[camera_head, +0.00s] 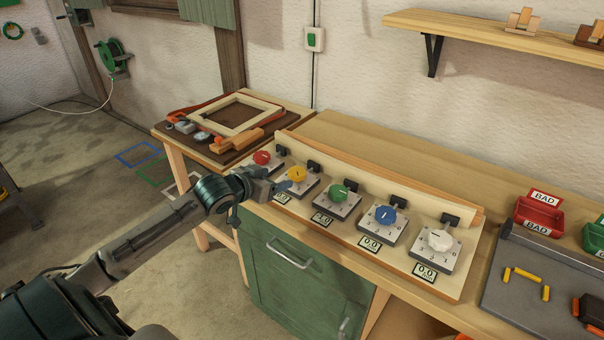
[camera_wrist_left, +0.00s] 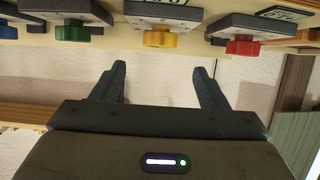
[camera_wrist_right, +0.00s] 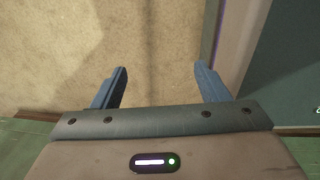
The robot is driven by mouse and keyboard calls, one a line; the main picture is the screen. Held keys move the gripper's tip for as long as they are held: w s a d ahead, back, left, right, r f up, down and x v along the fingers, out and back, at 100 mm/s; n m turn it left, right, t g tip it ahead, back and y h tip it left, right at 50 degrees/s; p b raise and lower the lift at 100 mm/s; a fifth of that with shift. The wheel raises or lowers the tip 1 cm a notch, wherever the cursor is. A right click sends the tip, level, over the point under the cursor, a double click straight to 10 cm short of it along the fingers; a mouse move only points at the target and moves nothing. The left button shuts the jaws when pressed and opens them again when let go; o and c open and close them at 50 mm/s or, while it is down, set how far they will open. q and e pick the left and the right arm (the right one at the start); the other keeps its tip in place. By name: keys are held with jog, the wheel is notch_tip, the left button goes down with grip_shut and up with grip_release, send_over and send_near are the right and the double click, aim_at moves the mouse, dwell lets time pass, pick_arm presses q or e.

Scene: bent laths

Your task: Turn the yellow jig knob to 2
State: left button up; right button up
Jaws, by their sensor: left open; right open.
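The yellow knob (camera_head: 297,174) sits on its pale dial plate, second from the left in a row of knobs on a sloped wooden panel. The pointer setting on it is too small to read. My left gripper (camera_head: 281,184) is open and close to the yellow knob, just in front and to its left. In the left wrist view the yellow knob (camera_wrist_left: 151,39) is beyond the open, empty fingers (camera_wrist_left: 160,80), apart from them. My right gripper (camera_wrist_right: 160,85) is open and empty, seen only in the right wrist view over a plain tan surface.
Neighbouring knobs are red (camera_head: 262,158), green (camera_head: 338,192), blue (camera_head: 386,215) and white (camera_head: 440,239). Small black blocks stand behind the dials. A green cabinet (camera_head: 300,285) is below. A side table with a wooden frame (camera_head: 236,113) stands at the left.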

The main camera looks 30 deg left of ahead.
aim_at(294, 173)
pick_arm(q)
jog(key=p+x, duration=0.1)
jog(key=x, duration=0.9)
jog(key=shift+s, duration=0.1)
jog(key=shift+c, duration=0.2)
